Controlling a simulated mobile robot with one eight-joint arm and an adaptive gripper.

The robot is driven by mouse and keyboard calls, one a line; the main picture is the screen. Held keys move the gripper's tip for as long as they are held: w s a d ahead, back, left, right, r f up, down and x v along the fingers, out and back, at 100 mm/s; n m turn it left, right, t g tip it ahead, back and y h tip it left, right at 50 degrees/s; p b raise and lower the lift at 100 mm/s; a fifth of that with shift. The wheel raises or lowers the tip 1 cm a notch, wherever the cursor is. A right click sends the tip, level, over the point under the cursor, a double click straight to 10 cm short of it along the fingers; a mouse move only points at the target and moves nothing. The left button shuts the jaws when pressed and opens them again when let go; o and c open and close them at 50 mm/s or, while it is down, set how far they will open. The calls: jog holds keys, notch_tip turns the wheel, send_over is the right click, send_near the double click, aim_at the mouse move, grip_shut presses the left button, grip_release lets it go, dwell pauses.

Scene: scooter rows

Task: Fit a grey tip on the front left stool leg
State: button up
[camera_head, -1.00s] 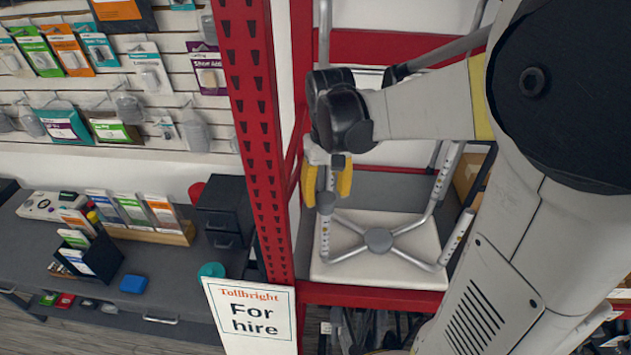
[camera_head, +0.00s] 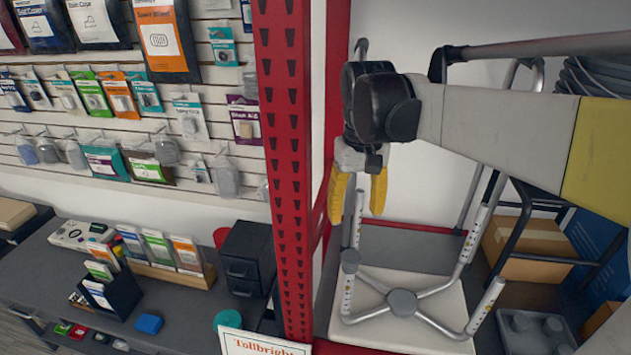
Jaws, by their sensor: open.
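An upturned stool (camera_head: 402,302) rests on a white board, its legs pointing up. Its front left leg (camera_head: 348,300) has a grey round tip (camera_head: 350,257) over its upper end. The tip looks roughly level, but I cannot tell how far down it sits. My gripper (camera_head: 356,216), with yellow fingers, is open and empty above the tip, apart from it. The back left leg (camera_head: 358,225) shows between the fingers, seemingly behind them. The back right leg (camera_head: 476,232) and front right leg (camera_head: 487,304) show no grey tip.
A red perforated rack post (camera_head: 287,170) stands close left of my gripper. A grey tray (camera_head: 536,332) with round grey pieces is at the lower right. A cardboard box (camera_head: 525,250) and dark tubing stand behind. White wall lies behind my gripper.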

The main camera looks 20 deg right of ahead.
jog(key=s+a+f+n+t, duration=0.1)
jog(key=s+a+f+t, duration=0.4)
jog(key=s+a+t, duration=0.2)
jog(key=shift+s+a, duration=1.05)
jog(key=shift+a, duration=0.1)
jog(key=shift+w+f, duration=0.1)
jog(key=shift+f, duration=0.05)
